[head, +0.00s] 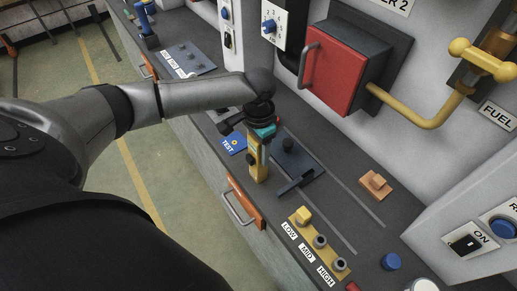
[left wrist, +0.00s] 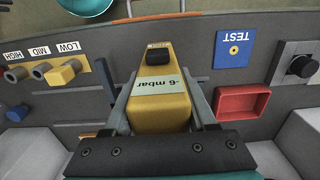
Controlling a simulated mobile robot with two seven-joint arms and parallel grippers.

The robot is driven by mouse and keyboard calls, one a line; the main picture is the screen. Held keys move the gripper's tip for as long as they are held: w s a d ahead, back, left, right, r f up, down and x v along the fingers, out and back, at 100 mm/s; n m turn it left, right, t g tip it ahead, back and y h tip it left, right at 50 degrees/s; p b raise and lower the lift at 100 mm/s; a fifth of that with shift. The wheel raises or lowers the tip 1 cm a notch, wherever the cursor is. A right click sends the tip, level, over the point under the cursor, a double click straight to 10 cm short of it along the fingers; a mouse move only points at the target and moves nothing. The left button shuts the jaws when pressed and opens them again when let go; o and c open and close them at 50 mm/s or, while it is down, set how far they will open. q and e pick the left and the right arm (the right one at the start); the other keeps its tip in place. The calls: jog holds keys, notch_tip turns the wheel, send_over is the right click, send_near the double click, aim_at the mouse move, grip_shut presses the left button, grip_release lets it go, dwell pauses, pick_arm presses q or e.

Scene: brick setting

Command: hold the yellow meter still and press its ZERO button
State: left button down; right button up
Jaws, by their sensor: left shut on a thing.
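The yellow meter (head: 258,168) stands on the grey console near its front edge in the head view. In the left wrist view the meter (left wrist: 160,121) shows a display reading "-6 mbar" and a dark button (left wrist: 159,57). The small label by the button is too small to read surely. My left gripper (head: 262,140) reaches down over the meter. Its fingers lie along both sides of the meter, shut on it, as the left wrist view (left wrist: 161,100) also shows. My right gripper is not in view.
A blue TEST plate (head: 232,146) lies left of the meter. A dark slider block (head: 297,160) is right of it, and the yellow LOW-MID-HIGH strip (head: 328,255) is nearer. A red tray (left wrist: 242,101) is beside the meter. An orange drawer (head: 244,203) is on the console front.

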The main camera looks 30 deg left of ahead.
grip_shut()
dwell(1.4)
